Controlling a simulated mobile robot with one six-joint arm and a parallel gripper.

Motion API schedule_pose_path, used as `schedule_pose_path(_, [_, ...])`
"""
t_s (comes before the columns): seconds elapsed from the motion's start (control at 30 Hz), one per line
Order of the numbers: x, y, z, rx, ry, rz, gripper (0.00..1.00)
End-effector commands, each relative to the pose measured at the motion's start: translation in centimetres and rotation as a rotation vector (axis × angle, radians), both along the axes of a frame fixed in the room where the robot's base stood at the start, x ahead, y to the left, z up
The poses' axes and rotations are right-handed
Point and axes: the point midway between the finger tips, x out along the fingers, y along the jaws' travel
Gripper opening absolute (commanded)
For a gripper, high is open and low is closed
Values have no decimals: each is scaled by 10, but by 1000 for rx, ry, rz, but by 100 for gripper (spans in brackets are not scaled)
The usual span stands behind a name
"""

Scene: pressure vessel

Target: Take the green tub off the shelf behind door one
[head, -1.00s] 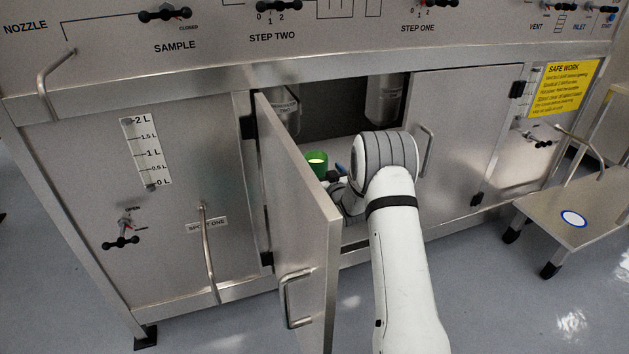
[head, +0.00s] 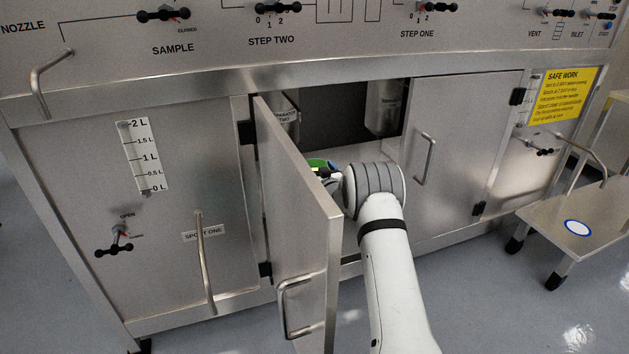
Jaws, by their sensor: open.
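The green tub (head: 316,162) is inside the open cabinet, just right of the open door's upper edge in the head view. Only a strip of its green rim and side shows; my gripper (head: 323,172) covers much of it. My gripper is open, with dark fingers and a small yellow mark, and overlaps the tub's near right side. I cannot tell whether it touches the tub or has fingers on both sides. The open door (head: 300,215) is hinged at the left and swung outward. No door number is readable on it.
A closed door (head: 455,145) with a bar handle is right of the opening. Two metal vessels hang inside at the top, one on the left (head: 287,112) and one on the right (head: 385,105). A low step (head: 555,215) stands at right.

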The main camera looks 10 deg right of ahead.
Motion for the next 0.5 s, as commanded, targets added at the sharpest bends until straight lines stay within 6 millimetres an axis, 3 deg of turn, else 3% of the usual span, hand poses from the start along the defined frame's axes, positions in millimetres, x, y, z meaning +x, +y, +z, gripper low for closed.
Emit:
schedule_pose_path(0.07, [0,0,0,0,0,0,99])
schedule_pose_path(0.5, [0,1,0,0,0,1,63])
